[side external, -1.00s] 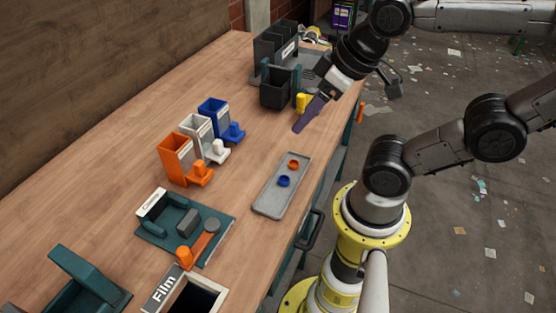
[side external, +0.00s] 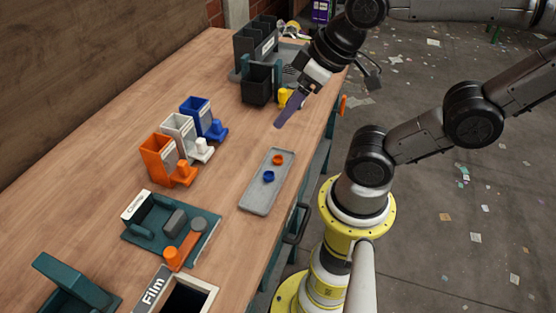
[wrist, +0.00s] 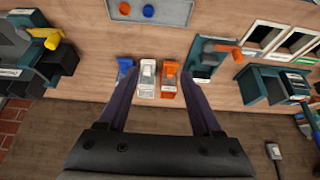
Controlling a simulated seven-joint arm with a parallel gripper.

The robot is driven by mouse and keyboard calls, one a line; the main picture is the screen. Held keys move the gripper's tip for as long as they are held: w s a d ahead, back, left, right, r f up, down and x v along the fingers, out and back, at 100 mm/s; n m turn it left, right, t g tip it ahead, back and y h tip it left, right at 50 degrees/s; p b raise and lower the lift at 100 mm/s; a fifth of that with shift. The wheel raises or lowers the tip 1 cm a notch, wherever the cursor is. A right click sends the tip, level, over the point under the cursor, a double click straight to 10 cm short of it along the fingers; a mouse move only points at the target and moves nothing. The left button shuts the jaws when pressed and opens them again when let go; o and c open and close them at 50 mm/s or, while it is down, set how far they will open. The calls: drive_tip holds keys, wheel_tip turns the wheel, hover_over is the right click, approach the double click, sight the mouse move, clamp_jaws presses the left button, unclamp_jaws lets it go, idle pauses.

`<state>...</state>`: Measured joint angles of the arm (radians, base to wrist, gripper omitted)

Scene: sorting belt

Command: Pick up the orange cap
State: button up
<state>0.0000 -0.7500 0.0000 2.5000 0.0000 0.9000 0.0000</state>
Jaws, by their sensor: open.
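The orange cap (side external: 277,160) is a small round piece lying at the far end of a grey tray (side external: 259,202) on the wooden table. A blue cap (side external: 268,176) lies close beside it, nearer the camera. In the wrist view the orange cap (wrist: 124,8) and blue cap (wrist: 148,11) show at the top edge, beyond my fingertips. My gripper (side external: 279,124) has long purple fingers pointing down, in the air beyond the tray's far end and apart from the cap. In the wrist view my gripper (wrist: 158,88) is open, with its fingers well apart and nothing held between them.
Orange (side external: 157,160), white (side external: 180,138) and blue (side external: 197,118) bins stand left of the tray. A dark bin stand (side external: 257,84) with a yellow part (side external: 290,97) is at the back. A green fixture (side external: 150,232) and a "Film" box (side external: 152,293) are in front. Bare wood surrounds the tray.

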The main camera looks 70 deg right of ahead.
drive_tip(key=c, duration=0.3)
drive_tip(key=shift+c, duration=0.2)
